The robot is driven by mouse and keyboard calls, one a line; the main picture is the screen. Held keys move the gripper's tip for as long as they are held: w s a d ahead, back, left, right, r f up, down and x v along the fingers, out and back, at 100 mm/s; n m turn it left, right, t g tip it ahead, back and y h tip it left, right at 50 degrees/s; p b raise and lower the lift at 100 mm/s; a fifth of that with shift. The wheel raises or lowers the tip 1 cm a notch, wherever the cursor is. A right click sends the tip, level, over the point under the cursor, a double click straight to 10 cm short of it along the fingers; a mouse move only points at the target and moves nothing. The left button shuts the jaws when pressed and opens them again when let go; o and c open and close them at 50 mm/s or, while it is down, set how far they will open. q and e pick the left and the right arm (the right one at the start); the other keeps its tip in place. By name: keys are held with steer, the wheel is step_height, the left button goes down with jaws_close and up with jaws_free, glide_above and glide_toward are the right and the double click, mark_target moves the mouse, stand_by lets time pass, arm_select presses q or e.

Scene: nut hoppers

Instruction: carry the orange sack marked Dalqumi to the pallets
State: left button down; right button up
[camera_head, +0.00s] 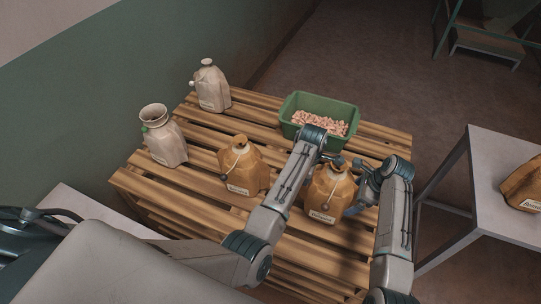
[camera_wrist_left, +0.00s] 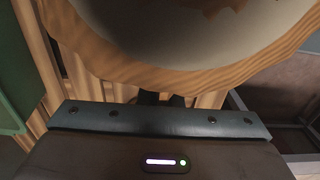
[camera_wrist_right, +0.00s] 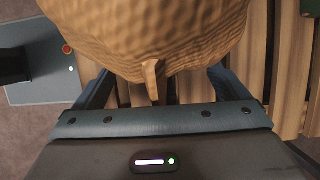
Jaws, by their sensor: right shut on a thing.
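An orange sack (camera_head: 325,203) with a white label is at the right part of the wooden pallets (camera_head: 190,204); the label is too small to read. My right gripper (camera_head: 362,178) is shut on this sack from its right side, and the sack fills the top of the right wrist view (camera_wrist_right: 150,35). I cannot tell whether it rests on the slats. My left gripper (camera_head: 338,160) is near the top of the same sack, its fingers close together in the left wrist view (camera_wrist_left: 163,99). A second orange sack (camera_head: 238,168) stands left of my left forearm.
Two whitish sacks stand at the pallets' left, one nearer (camera_head: 165,142) and one at the back (camera_head: 211,90). A green crate (camera_head: 293,112) of nuts sits at the back. Another orange sack (camera_head: 523,186) is on a grey table (camera_head: 490,160) at the right. Bare slats lie between them.

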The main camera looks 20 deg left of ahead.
mark_target(351, 203)
arm_select(q)
steer(key=shift+d, duration=0.25)
arm_select(e)
steer(key=shift+a, duration=0.3)
